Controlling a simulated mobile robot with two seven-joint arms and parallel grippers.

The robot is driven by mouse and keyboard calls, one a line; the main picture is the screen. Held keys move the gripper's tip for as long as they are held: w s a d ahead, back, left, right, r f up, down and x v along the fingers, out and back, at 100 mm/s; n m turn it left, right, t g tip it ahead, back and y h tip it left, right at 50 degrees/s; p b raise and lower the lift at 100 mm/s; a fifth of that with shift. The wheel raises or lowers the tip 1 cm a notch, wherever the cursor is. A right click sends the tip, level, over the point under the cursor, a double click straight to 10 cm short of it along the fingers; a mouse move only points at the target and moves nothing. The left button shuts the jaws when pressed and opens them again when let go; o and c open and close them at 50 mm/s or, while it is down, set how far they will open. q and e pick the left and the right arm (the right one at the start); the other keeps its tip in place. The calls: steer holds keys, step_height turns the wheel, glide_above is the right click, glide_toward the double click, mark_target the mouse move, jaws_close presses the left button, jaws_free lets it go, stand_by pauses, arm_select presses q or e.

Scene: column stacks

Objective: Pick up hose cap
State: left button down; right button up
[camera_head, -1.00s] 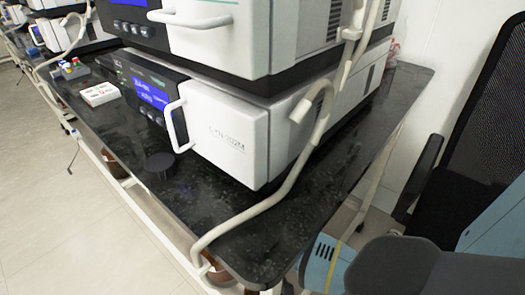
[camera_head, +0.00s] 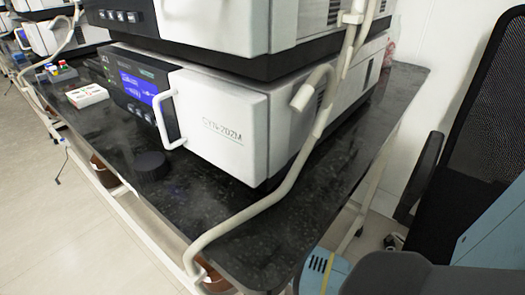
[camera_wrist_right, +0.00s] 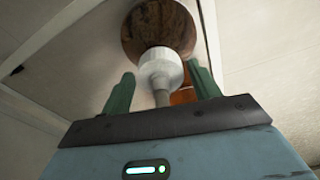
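In the right wrist view, a white cap (camera_wrist_right: 160,68) sits against a round brown bottle (camera_wrist_right: 158,28), with a thin grey hose (camera_wrist_right: 162,98) leading from it toward my gripper. My right gripper (camera_wrist_right: 160,69) is open, its two green fingers on either side of the cap and hose with gaps visible. How far the cap lies beyond the fingertips is hard to tell. In the head view, a white hose (camera_head: 275,198) bends over the bench edge to a brown bottle (camera_head: 214,280) below. The right fingers are hidden there. My left gripper is not in view.
A black chair (camera_head: 480,130) stands at the right. Open floor (camera_head: 50,220) lies at the left.

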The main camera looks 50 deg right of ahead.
steer(key=c, duration=0.5)
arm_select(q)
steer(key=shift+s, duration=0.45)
arm_select(e)
steer(key=shift+c, duration=0.8)
